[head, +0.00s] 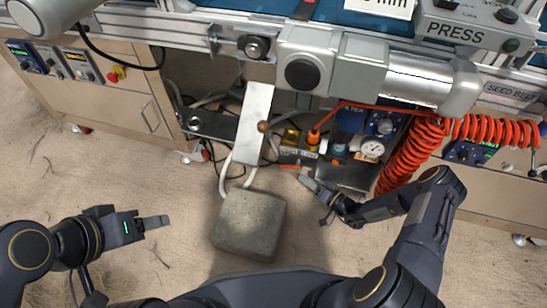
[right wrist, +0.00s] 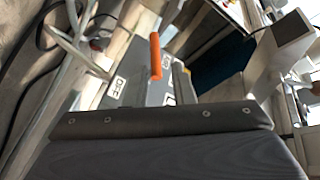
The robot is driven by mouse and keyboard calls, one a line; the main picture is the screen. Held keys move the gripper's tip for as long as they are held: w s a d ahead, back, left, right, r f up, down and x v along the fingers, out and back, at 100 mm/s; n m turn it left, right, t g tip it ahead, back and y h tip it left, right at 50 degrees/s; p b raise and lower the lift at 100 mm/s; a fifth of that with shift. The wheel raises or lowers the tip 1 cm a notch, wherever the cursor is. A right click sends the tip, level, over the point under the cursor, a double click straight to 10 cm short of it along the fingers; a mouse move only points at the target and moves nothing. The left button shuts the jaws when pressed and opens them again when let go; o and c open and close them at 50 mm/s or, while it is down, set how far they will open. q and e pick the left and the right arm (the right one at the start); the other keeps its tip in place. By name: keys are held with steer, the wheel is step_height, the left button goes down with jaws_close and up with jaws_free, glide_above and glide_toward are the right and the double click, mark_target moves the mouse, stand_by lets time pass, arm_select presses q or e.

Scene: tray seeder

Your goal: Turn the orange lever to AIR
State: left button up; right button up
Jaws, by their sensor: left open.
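The orange lever (right wrist: 155,56) stands up in the right wrist view on a grey box (right wrist: 150,92) with white labels; one seems to read OFF, the others are unclear. In the head view the lever (head: 290,166) is a small orange bar beside my right gripper (head: 312,188). Contact with the lever cannot be told. My left gripper (head: 150,223) is open and empty over the sandy floor at left. An AIR label is not legible.
An orange coiled hose (head: 405,155) hangs right of the lever, near a pressure gauge (head: 372,149). A white plate (head: 254,122) with a brown knob and a concrete block (head: 248,224) are to the left. The machine (head: 340,70) overhangs behind. The floor at left is clear.

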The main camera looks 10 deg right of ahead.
mark_target(288, 167)
steer(key=shift+f+b+x, duration=0.15)
steer(key=shift+b+x, duration=0.3)
steer(key=shift+x, duration=1)
steer(key=shift+f+b+x, duration=0.15)
steer(key=shift+b+x, duration=0.25)
steer(key=shift+x, duration=1.05)
steer(key=shift+f+b+x, duration=0.15)
steer(key=shift+b+x, duration=0.3)
steer(key=shift+x, duration=1)
jaws_close()
steer(key=m+t+b, duration=0.1)
steer(key=t+b, duration=0.1)
steer(key=shift+f+y+b, duration=0.15)
steer(key=shift+y+b, duration=0.15)
steer(key=shift+b, duration=0.1)
steer(key=shift+a+r+m+t+y+b, duration=0.1)
steer(key=shift+r+m+t+y+b, duration=0.2)
steer(key=shift+m+t+b, duration=0.15)
steer(key=shift+r+m, duration=0.2)
steer(key=shift+m, duration=0.05)
steer(key=shift+r+t, duration=0.2)
steer(key=shift+t, duration=0.05)
